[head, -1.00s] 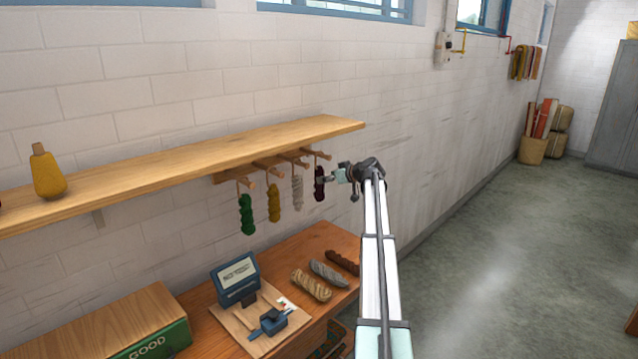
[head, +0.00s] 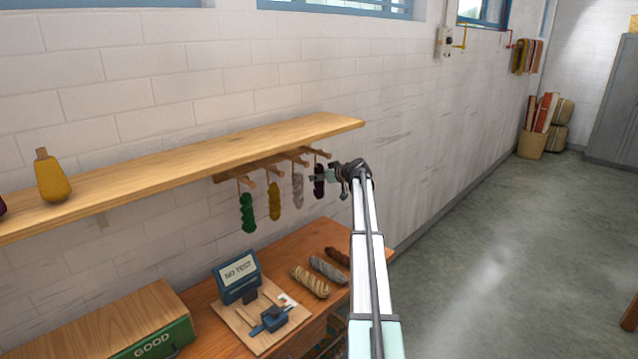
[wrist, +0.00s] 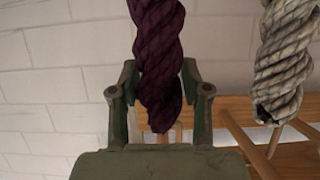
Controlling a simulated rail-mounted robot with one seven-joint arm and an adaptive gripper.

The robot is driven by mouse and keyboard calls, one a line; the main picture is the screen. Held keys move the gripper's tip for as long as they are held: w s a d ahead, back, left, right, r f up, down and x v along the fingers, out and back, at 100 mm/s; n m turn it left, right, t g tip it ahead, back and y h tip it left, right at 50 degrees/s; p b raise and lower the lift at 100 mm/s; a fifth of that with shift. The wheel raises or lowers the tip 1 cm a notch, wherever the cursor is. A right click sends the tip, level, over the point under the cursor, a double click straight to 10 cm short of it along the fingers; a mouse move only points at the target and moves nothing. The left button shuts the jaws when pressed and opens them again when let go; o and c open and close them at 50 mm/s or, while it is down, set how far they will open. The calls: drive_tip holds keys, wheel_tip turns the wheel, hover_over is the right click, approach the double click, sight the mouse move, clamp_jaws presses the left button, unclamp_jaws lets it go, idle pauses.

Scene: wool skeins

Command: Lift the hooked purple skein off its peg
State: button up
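The purple skein (head: 319,180) hangs below the rightmost peg (head: 317,152) in the head view. My gripper (head: 329,177) is at its right side, level with it. In the wrist view the skein (wrist: 160,60) lies between the two fingers of my gripper (wrist: 160,80). The fingertips sit against both sides of its thick part, and the gripper looks shut on it. The skein's tapered end points toward the wooden pegs at the bottom of that view. Whether its loop still bears on the hook is too small to tell.
A grey skein (head: 297,190) hangs close to the left, also in the wrist view (wrist: 285,60). Yellow (head: 274,202) and green (head: 247,213) skeins hang farther left. A shelf (head: 190,165) runs above the pegs. A table (head: 290,252) with several skeins stands below. Right is clear.

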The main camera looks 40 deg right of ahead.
drive_tip(key=shift+r+b, duration=0.1)
drive_tip(key=shift+b, duration=0.45)
drive_tip(key=shift+s+r, duration=0.1)
drive_tip(key=shift+s, duration=0.2)
drive_tip(key=s+d+b, duration=0.2)
drive_tip(key=s+b, duration=0.4)
drive_tip(key=s, duration=1.1)
drive_tip(key=shift+d, duration=0.3)
drive_tip(key=shift+r, duration=0.3)
drive_tip(key=shift+r, duration=1)
drive_tip(key=shift+s+a, duration=0.1)
drive_tip(key=shift+a, duration=0.05)
